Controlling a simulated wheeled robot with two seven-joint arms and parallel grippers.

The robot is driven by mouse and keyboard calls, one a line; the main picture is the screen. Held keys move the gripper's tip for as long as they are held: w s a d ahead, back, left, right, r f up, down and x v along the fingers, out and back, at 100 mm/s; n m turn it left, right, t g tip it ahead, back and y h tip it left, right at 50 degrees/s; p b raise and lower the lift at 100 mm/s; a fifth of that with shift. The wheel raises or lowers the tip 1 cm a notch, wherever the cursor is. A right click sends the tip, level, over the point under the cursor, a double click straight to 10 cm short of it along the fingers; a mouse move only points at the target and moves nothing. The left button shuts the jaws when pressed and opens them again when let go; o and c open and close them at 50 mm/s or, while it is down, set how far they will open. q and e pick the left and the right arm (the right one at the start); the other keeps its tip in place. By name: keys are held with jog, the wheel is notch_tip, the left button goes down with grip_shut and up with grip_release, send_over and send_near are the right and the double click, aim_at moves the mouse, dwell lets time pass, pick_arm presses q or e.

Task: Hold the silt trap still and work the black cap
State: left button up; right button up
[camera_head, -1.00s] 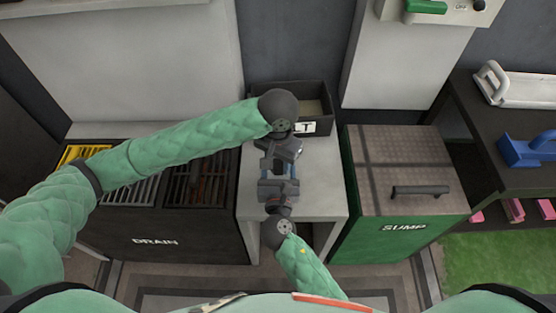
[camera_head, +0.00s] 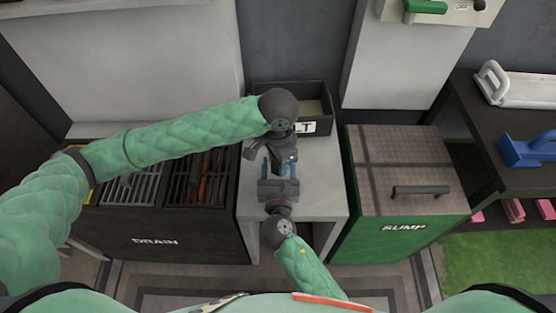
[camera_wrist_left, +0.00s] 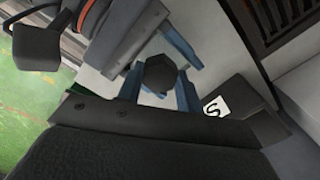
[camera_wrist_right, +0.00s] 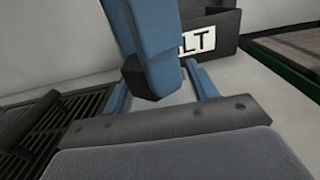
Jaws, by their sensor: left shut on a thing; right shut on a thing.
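A dark, six-sided piece that looks like the black cap (camera_wrist_left: 160,75) sits between the blue fingers in the left wrist view. It also shows in the right wrist view (camera_wrist_right: 148,84). My left gripper (camera_head: 279,164) is shut on it from the far side, turned at an angle. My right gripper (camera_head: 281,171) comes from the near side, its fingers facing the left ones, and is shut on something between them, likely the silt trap. The trap's body is hidden by fingers and cap, so I cannot make out its shape.
A dark open box (camera_head: 263,96) with a label ending in "LT" stands behind the grippers on the pale stand (camera_head: 322,180). The DRAIN unit (camera_head: 150,232) with grates is left; the green SUMP box (camera_head: 405,232) is right. A dark shelf (camera_head: 470,110) with tools is far right.

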pick_arm(q)
jog(key=m, duration=0.5)
jog(key=shift+w, duration=0.1)
jog(key=shift+m, duration=0.5)
jog(key=shift+m, duration=2.3)
jog(key=o, duration=1.2)
jog(key=shift+c, duration=0.2)
